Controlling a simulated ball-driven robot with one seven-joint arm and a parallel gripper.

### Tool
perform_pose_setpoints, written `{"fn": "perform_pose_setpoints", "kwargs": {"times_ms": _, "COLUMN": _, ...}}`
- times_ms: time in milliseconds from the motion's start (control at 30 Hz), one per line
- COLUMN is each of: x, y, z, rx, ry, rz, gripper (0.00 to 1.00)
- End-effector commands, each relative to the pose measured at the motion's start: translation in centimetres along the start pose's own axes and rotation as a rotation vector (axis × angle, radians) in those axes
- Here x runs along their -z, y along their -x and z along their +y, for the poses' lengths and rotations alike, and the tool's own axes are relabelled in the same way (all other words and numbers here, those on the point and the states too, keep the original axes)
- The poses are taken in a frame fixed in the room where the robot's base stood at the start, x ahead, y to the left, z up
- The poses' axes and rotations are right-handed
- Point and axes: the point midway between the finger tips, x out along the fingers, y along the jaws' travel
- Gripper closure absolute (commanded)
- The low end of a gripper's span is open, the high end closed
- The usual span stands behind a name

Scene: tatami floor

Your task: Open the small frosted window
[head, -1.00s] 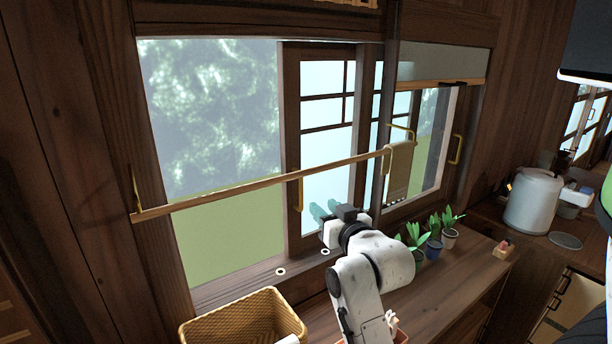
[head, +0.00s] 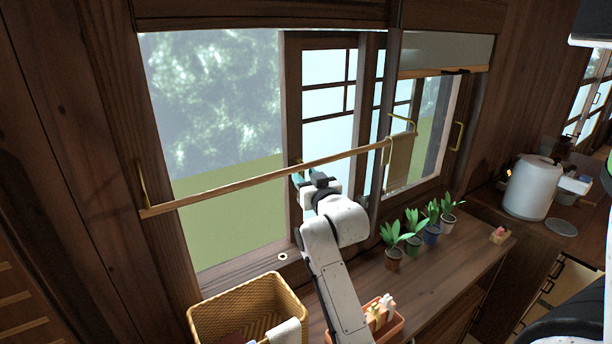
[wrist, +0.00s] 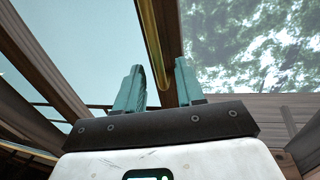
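The frosted window sash (head: 328,125) has pale panes and dark wooden bars, and stands right of a clear opening that shows greenery. My gripper (head: 308,179) is at the sash's left wooden upright, just below the long rail.
A long rail (head: 250,183) crosses in front of the window. A cloth (head: 398,160) hangs at its right end. A white canister (head: 530,188) is at the right.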

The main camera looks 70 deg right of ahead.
Motion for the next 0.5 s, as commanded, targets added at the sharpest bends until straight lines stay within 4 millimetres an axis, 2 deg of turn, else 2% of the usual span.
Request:
{"fn": "perform_pose_setpoints", "kwargs": {"times_ms": 300, "x": -0.04, "y": -0.29, "z": 0.02, "rx": 0.0, "ry": 0.0, "rz": 0.0, "gripper": 0.62}}
{"fn": "perform_pose_setpoints", "kwargs": {"times_ms": 500, "x": -0.04, "y": -0.28, "z": 0.03, "rx": 0.0, "ry": 0.0, "rz": 0.0, "gripper": 0.8}}
